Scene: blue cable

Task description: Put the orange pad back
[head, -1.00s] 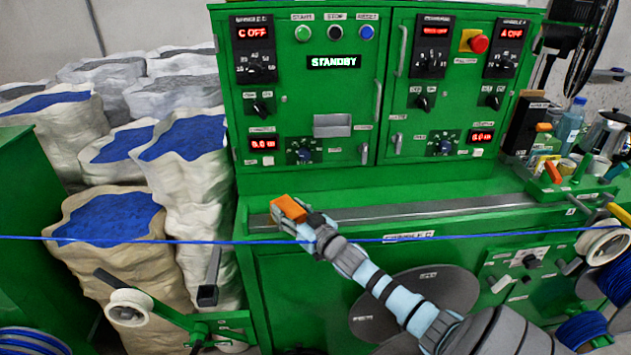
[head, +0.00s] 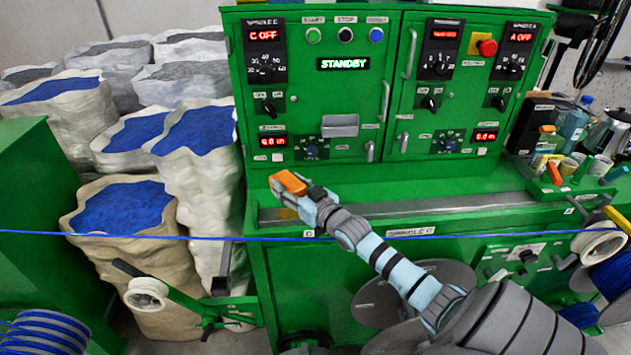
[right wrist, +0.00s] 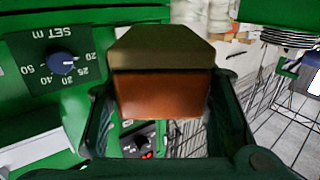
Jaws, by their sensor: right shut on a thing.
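The orange pad (head: 288,183) is at the tip of my right gripper (head: 300,196) in the head view. The gripper is shut on it and holds it in front of the green cabinet, above the blue cable. In the right wrist view the pad (right wrist: 160,95) sits between the two dark fingers, with a dull olive upper face and an orange-brown lower face. My left gripper does not show in either view.
The blue cable (head: 180,237) runs taut across the front. The control cabinet (head: 345,90) stands behind. Sacks (head: 130,215) stand at left. A cluttered ledge with a bottle (head: 575,120), cups and a small red-green holder (head: 553,178) is at right.

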